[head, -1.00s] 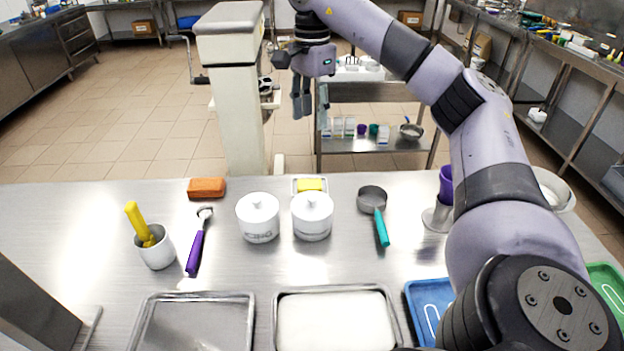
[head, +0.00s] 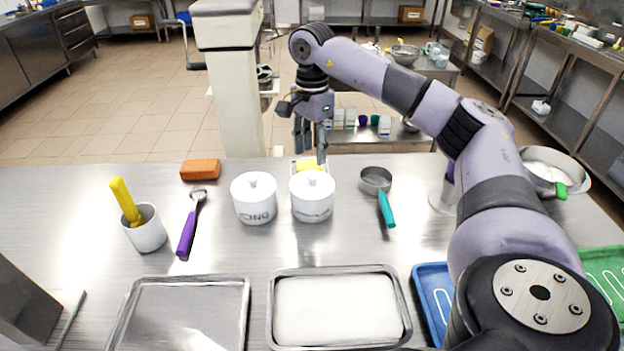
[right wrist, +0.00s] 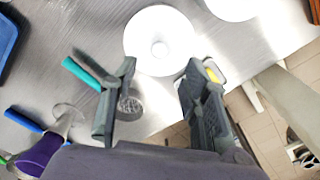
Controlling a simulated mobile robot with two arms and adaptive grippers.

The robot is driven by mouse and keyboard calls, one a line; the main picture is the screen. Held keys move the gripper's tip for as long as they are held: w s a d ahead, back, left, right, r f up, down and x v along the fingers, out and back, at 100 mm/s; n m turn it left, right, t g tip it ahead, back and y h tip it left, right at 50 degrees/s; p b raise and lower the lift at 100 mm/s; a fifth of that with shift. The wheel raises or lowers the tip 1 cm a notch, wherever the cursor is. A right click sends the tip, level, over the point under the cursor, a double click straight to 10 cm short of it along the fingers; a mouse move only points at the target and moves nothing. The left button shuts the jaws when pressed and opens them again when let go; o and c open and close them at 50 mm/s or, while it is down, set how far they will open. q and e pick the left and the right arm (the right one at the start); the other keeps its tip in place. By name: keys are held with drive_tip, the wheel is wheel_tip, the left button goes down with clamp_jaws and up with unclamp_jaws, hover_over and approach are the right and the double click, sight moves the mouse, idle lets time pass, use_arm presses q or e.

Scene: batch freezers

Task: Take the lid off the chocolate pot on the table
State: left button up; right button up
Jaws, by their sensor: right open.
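Two lidded white pots stand side by side on the steel table (head: 250,262). The left pot (head: 255,208) carries lettering that ends in "ING". The right pot (head: 312,208) has lettering too small to read, so I cannot confirm it as the chocolate pot. Its lid (head: 318,184) is on, with a small knob on top. My right gripper (head: 310,150) is open and empty, above and just behind the right pot. In the right wrist view a round white lid (right wrist: 160,25) with its knob lies just ahead of the open fingers (right wrist: 161,66). My left gripper is out of view.
A teal-handled sieve (head: 386,208) lies right of the pots, a purple-handled scoop (head: 187,236) left. A yellow sponge (head: 306,165) is behind the right pot, an orange block (head: 200,170) at the back left. Two metal trays (head: 180,320) (head: 405,308) are in front.

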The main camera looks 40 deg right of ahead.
sight(313, 175)
drive_tip(key=shift+f, duration=0.95)
wheel_tip(313, 175, down, 5)
drive_tip(key=shift+s+r+p, duration=0.1)
drive_tip(key=shift+p, duration=0.9)
drive_tip(key=shift+f, duration=0.4)
drive_tip(key=c, duration=0.9)
drive_tip(key=shift+r, duration=0.15)
